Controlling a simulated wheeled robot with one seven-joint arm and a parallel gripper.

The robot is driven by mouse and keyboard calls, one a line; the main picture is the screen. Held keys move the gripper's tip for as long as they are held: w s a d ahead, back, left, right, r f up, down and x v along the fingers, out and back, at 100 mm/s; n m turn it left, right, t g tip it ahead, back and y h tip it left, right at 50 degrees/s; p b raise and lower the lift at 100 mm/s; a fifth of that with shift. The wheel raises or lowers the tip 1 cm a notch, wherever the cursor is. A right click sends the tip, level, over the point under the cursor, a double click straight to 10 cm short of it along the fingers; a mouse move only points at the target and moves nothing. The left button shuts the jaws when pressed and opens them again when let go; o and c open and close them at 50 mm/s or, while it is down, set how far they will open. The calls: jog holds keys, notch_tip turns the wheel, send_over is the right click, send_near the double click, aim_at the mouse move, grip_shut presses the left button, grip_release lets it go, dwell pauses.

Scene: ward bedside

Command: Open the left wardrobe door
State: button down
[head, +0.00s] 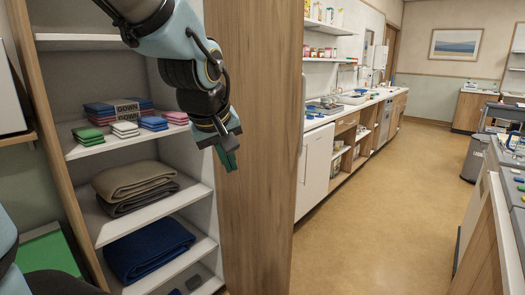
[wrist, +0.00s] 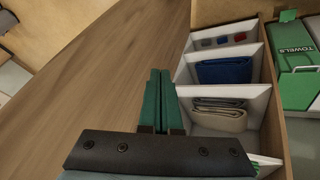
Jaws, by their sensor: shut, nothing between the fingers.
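The wardrobe (head: 50,120) stands open in front of me in the head view, and its shelves show uncovered. A tall wooden panel (head: 255,190) stands at the right of the shelves, and looks like a door. I cannot tell how far it is turned. It also fills the left of the wrist view (wrist: 90,80). My gripper (head: 231,164) is shut and empty, with its green fingers (wrist: 160,100) together. The fingers are in front of the panel's left part in the head view. Whether they touch it is unclear. No handle shows.
The shelves hold folded cloths (head: 125,127), a beige blanket (head: 135,180) and a blue blanket (head: 148,248). A green towels box (wrist: 298,75) stands beside the wardrobe. A counter with a sink (head: 355,99) runs behind the panel. Open floor (head: 390,190) lies to the right.

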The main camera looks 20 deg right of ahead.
jog(key=s+d+r+h+p, duration=0.1)
jog(key=s+d+r, duration=0.1)
jog(key=d+r, duration=0.3)
jog(key=b, duration=0.6)
send_near(280, 170)
notch_tip(280, 170, down, 4)
jog(key=w, duration=0.2)
jog(key=shift+d+n+p, duration=0.3)
jog(key=shift+d, duration=0.4)
